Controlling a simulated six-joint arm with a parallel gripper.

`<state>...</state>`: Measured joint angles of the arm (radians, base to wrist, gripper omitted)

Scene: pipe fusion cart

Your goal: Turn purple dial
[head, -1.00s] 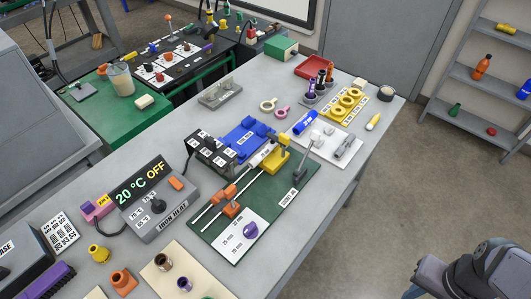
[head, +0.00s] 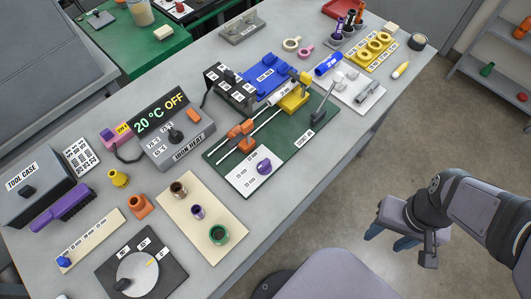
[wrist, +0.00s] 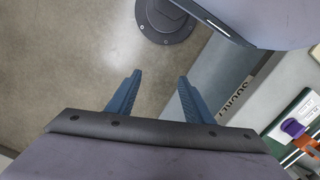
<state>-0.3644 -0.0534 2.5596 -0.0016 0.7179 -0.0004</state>
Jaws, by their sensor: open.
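The purple dial (head: 264,167) stands on a white labelled plate (head: 244,176) at the near end of a dark green board (head: 290,150) on the grey workbench. It also shows at the right edge of the wrist view (wrist: 293,128). My gripper (head: 388,238) is to the right of the bench, over the floor, well apart from the dial. In the wrist view its two blue fingers (wrist: 160,76) are spread with nothing between them.
Orange clamps (head: 240,134) and rods stand behind the dial on the board. The iron heat box (head: 175,140) is left of it, and a cream plate with pipe fittings (head: 235,200) is nearer. A round timer-like dial (head: 140,272) lies front left.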

